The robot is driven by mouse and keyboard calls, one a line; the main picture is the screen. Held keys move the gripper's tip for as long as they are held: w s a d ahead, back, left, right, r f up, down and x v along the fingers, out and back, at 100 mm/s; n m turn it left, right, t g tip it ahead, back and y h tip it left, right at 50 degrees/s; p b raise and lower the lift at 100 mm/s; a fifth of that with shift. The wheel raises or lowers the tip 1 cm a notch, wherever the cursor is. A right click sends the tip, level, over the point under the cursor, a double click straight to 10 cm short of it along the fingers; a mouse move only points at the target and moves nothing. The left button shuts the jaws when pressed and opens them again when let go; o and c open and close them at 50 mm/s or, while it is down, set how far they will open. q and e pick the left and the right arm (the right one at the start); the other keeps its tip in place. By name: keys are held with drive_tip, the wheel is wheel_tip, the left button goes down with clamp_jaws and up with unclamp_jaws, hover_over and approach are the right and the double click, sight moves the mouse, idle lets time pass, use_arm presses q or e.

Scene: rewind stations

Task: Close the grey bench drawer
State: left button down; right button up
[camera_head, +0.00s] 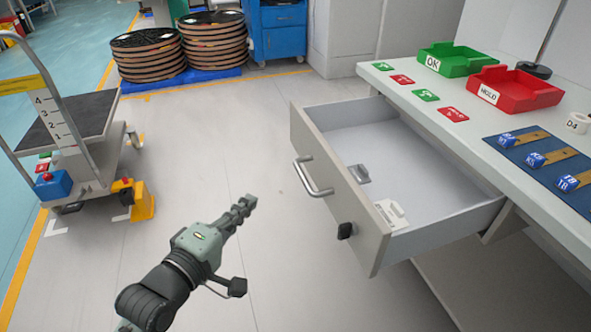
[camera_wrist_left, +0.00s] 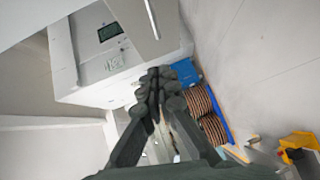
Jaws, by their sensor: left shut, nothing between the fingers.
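The grey bench drawer (camera_head: 365,210) is pulled far out from under the bench on the right of the head view. Its front panel carries a bar handle (camera_head: 312,178) and a small black knob or lock (camera_head: 345,230). Inside lie a small grey piece (camera_head: 358,173) and a white tag-like item (camera_head: 390,213). My left gripper (camera_head: 247,203) is shut and empty, in front of the drawer and to the left of its handle, apart from it. Its shut fingers (camera_wrist_left: 160,85) also show in the left wrist view. My right gripper is not in view.
The bench top (camera_head: 440,130) holds a green OK tray (camera_head: 455,60), a red HOLD tray (camera_head: 515,90) and a blue mat (camera_head: 560,180) with several blue items. A trolley (camera_head: 75,150) stands at left. Reel stacks (camera_head: 147,55) stand at the back. The floor before the drawer is clear.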

use_arm(q)
approach(297, 171)
drive_tip(key=w+a, duration=0.2)
drive_tip(key=w, duration=0.2)
drive_tip(key=d, duration=0.1)
drive_tip(key=w+d, duration=0.1)
drive_tip(key=d, duration=0.2)
drive_tip(key=shift+w+d+f, duration=0.15)
drive_tip(key=shift+f, duration=0.25)
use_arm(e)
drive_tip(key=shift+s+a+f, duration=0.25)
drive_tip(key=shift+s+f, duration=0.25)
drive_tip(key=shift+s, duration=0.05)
use_arm(q)
drive_tip(key=shift+w+d, duration=0.1)
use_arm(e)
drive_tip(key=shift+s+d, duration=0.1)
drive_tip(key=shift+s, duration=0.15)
